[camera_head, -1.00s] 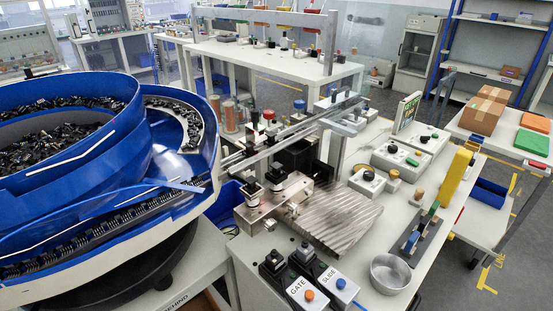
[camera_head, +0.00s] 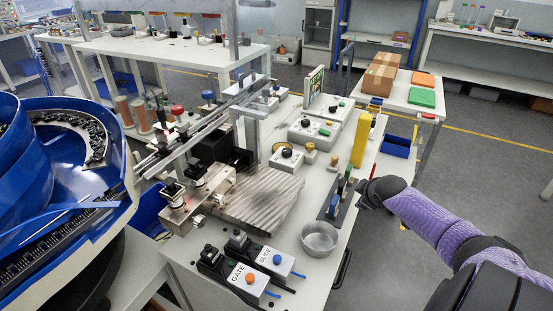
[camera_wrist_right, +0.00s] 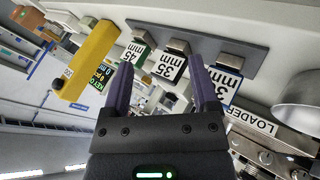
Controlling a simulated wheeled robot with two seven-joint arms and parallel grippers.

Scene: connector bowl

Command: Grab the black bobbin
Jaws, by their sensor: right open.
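I cannot pick out a black bobbin with certainty in either view. My right gripper (camera_head: 364,188) reaches in from the right, beside the dark gauge rack (camera_head: 347,212) at the table's right edge. In the right wrist view its two purple fingers (camera_wrist_right: 165,85) are spread apart with nothing between them. The gauge rack (camera_wrist_right: 195,33) holds several blocks labelled in mm, just beyond the fingertips. My left gripper is not in view.
A metal bowl (camera_head: 319,238) stands in front of the rack, with a yellow post (camera_head: 361,139) behind it. A ribbed metal plate (camera_head: 262,198) and GATE and SLIDE boxes (camera_head: 246,278) lie left. The blue bowl feeder (camera_head: 60,220) fills the far left. Open floor lies right.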

